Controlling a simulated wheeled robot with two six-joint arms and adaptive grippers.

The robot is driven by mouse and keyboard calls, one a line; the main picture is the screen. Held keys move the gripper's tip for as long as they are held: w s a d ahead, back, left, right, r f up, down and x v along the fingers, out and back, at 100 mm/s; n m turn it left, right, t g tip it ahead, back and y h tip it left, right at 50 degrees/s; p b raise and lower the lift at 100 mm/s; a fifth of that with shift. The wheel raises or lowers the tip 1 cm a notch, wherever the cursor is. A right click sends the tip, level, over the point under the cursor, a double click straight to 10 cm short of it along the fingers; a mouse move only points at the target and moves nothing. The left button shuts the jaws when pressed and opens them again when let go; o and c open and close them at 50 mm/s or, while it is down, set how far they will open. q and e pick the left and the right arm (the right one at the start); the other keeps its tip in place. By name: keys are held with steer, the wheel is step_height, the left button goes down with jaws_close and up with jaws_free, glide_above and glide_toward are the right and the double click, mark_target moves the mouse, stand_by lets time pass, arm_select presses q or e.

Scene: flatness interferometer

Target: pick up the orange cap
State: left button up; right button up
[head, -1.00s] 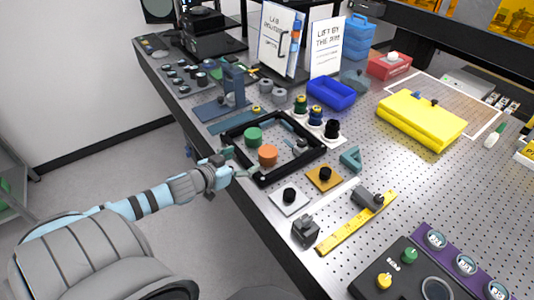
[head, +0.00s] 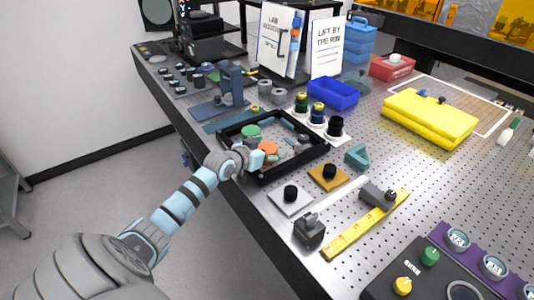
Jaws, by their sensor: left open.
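The orange cap (head: 270,147) sits in a black-framed tray (head: 290,168) at the near-left edge of the perforated table. Part of the cap is hidden behind my left gripper (head: 262,156). My left gripper reaches over the tray's left edge, right at the cap, with its jaws open. Whether its fingers touch the cap I cannot tell. A green cap (head: 251,131) sits just behind the orange one in the same tray. My right gripper is not in view.
Beside the tray stand several dark knobs on a white plate (head: 335,138), a teal angled block (head: 357,155) and an orange plate with a black knob (head: 327,180). A blue bin (head: 333,93) and a folded yellow cloth (head: 430,117) lie farther back.

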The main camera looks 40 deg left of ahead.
arm_select(q)
steer(key=shift+s+r, duration=0.1)
steer(key=c, duration=1)
